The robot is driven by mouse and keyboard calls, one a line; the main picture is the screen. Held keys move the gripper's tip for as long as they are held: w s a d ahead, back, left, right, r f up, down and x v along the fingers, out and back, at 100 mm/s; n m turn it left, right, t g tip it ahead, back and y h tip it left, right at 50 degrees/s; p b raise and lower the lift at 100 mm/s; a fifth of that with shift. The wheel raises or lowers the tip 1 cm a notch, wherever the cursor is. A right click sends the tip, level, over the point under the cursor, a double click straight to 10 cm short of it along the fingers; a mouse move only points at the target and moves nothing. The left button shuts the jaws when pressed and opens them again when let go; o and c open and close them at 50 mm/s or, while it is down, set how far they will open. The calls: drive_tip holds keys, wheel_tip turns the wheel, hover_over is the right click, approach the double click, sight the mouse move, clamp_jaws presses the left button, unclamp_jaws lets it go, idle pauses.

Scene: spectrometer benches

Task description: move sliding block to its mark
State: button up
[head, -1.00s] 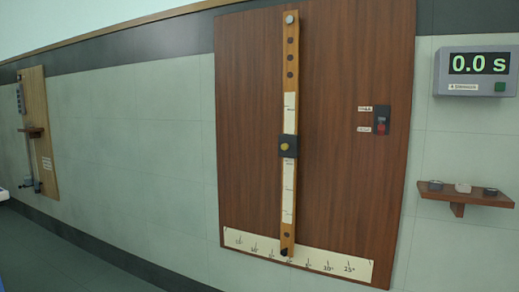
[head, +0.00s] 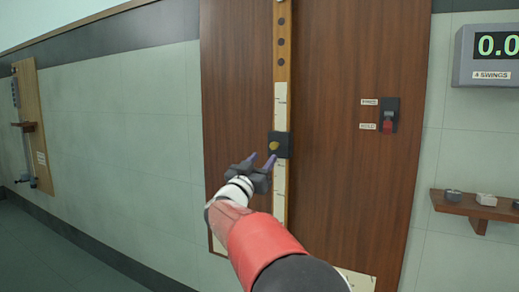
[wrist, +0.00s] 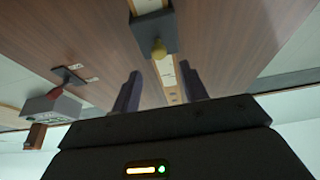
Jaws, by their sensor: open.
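A pale scale strip runs along the bar above and below the block. My gripper (head: 263,158) is open just left of and below the block, apparently empty. In the wrist view its fingers (wrist: 160,88) stand apart with the bar between them. I cannot make out which mark is meant.
A switch with a red lever (head: 388,121) is on the board to the right. A grey timer (head: 490,58) hangs on the wall above a small shelf (head: 470,207) with several small weights. My arm hides the bar's lower end and part of the angle scale (head: 357,281).

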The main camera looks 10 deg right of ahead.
sight(273, 146)
drive_tip(key=p+x, duration=0.1)
drive_tip(key=x, duration=0.5)
drive_tip(key=shift+d, duration=0.15)
drive_tip(key=shift+c, duration=0.3)
clamp_jaws()
